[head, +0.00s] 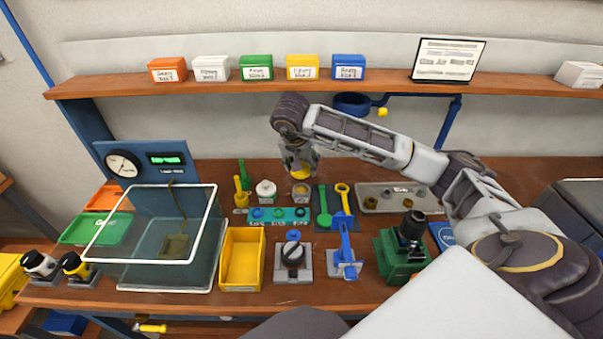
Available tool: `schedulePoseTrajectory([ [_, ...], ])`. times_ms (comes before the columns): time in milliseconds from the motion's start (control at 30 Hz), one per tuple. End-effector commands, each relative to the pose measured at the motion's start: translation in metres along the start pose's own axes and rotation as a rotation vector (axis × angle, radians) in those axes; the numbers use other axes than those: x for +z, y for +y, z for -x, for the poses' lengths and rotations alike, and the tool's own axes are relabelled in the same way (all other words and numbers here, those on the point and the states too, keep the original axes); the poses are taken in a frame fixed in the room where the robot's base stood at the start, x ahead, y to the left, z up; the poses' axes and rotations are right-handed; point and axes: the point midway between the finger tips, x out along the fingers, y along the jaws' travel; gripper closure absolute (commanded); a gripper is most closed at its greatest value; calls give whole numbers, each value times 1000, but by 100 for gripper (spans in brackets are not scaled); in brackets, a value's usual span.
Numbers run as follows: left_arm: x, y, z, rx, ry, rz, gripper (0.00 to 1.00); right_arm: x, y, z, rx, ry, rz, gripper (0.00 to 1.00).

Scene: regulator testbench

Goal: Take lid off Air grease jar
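My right gripper (299,166) reaches in from the right and points down at the back middle of the bench. A yellow lid (300,174) is between its fingertips, and the fingers look closed on it. Directly below is a small jar (300,193) with a brownish top, which looks open. The gap between lid and jar is small. A white-lidded jar (265,191) stands just to its left. Jar labels are too small to read, so I cannot tell which is the Air grease jar by text. My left gripper is not in view.
Yellow and green upright tools (241,190) stand left of the jars. A teal strip (279,216) lies in front. A clear tank (170,250) and yellow bin (242,258) are at left. A grey tray (385,203) lies right, under my arm. A shelf (300,84) with boxes runs above.

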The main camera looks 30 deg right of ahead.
Motion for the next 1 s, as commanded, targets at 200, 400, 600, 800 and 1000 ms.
schedulePoseTrajectory([
  [200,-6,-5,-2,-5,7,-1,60,-7,0,15,-1,1,0,54],
  [400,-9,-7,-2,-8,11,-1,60,-8,0,19,0,-1,0,54],
  [600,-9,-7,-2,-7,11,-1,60,-8,0,19,0,-1,0,54],
  [800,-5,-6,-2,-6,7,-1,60,-8,0,19,0,-1,0,54],
  [1000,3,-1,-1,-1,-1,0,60,-8,-1,19,-1,-1,3,54],
])
